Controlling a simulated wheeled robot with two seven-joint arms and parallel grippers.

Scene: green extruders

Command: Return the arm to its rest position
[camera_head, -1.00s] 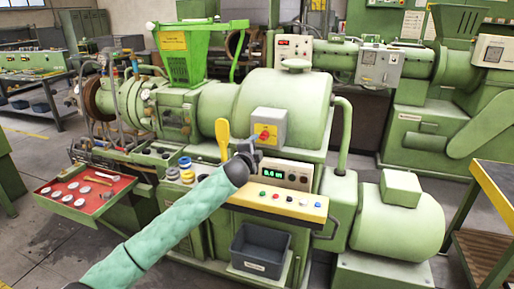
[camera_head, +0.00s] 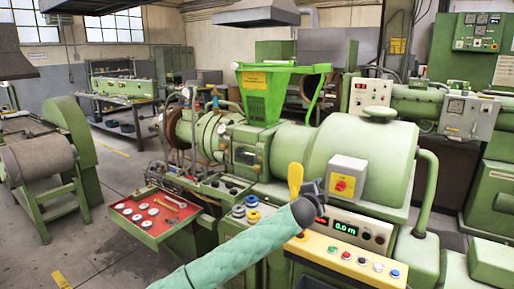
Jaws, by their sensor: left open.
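My left arm (camera_head: 240,250), in a quilted pale green sleeve, comes in from the bottom left. Its dark gripper (camera_head: 316,190) is in front of the green extruder (camera_head: 360,158), near the yellow lever (camera_head: 295,180) and the grey box with a red knob (camera_head: 345,183). The gripper is small in view; I see nothing held in it. I cannot tell whether it touches the machine. My right gripper is not in view.
A control panel with a lit green display (camera_head: 345,228) and coloured buttons is right of the gripper. A red tray (camera_head: 155,213) with round parts juts out at left. A roller machine (camera_head: 45,160) stands far left. Grey floor (camera_head: 115,180) between them is clear.

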